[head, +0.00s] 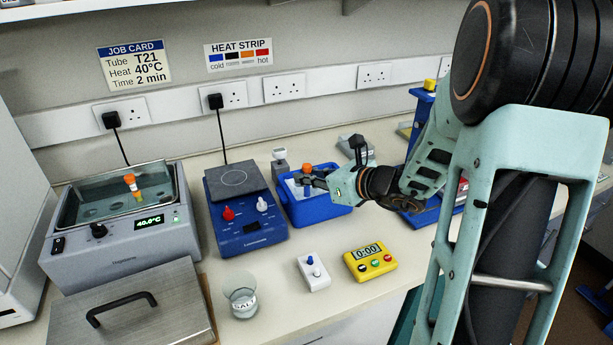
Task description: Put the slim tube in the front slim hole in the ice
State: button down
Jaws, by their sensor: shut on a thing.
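The blue ice box (322,212) stands on the bench right of the stirrer, with pale ice (293,187) showing inside. My gripper (306,181) reaches over the box from the right and is shut on a slim tube with an orange cap (307,168). The cap stands above the fingers and the tube looks about upright. A blue patch shows just below the fingers. The tube's lower end and the holes in the ice are too small or hidden, so I cannot tell whether the tube is in a hole.
A water bath (120,240) reading 40.0°C holds another orange-capped tube (131,183). Its metal lid (135,315) lies in front. A blue stirrer (246,225), a beaker (241,303), a white switch box (313,273) and a yellow timer (370,261) stand near the ice box.

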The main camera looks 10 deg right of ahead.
jog(key=shift+f+b, duration=0.9)
jog(key=shift+f, duration=0.15)
jog(key=c, duration=1.9)
grip_release()
jog(key=shift+c, duration=0.2)
jog(key=v, duration=1.2)
